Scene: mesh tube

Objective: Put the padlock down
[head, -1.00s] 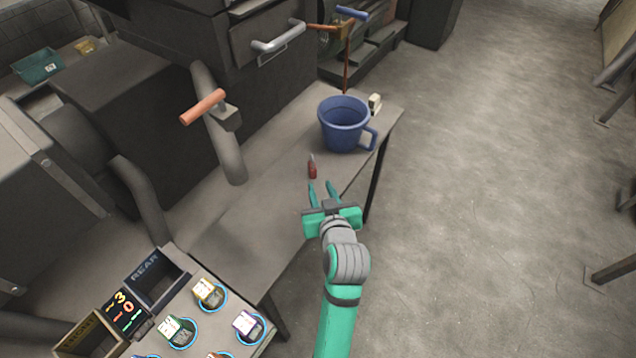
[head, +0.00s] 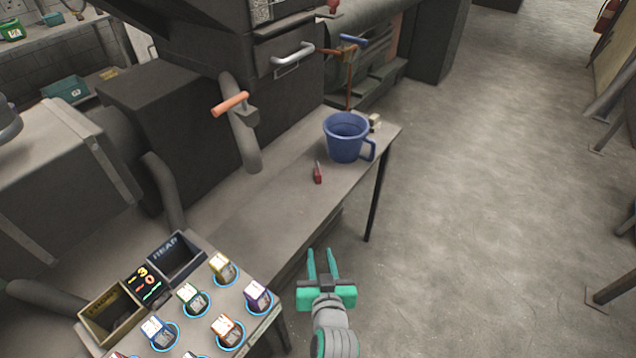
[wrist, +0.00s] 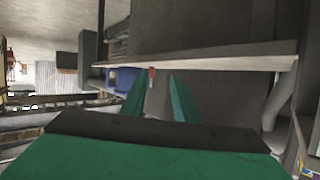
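A small red item with a thin grey part, which looks like the padlock (head: 318,173), lies on the grey bench (head: 275,205) just in front of a blue mug (head: 345,140). It is too small to make out its shackle clearly. My gripper (head: 321,258) is open and empty, apart from the red item, and appears off the bench's front edge, over the floor side. In the wrist view the red item (wrist: 152,73) shows beyond and between my two spread fingers (wrist: 157,95), near the bench edge.
A small pale block (head: 374,121) stands behind the mug. At lower left, a board with several ringed, coloured tags (head: 190,298) carries an open dark box marked REAR (head: 178,258) and a yellowish box (head: 112,315). A bench leg (head: 376,200) stands near my gripper.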

